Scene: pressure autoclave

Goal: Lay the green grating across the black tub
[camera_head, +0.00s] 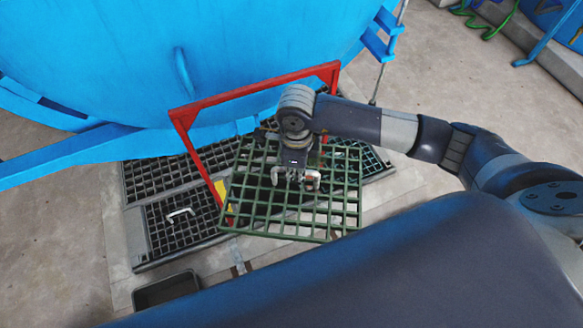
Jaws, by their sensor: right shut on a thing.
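The green grating (325,219) hangs in the middle of the head view, above the floor and in front of the red frame. My right gripper (296,180) is over the grating's middle and shut on it, near a pale handle. The black tub (166,289) sits on the floor at the lower left, partly hidden by my own body. The grating is to the right of the tub and apart from it. My left gripper is not in view.
A red frame (262,91) stands behind the grating, close to my right arm. A large blue vessel (160,60) fills the back. Black floor gratings (178,222) lie to the left, one with a white handle. Bare concrete floor lies at the far left.

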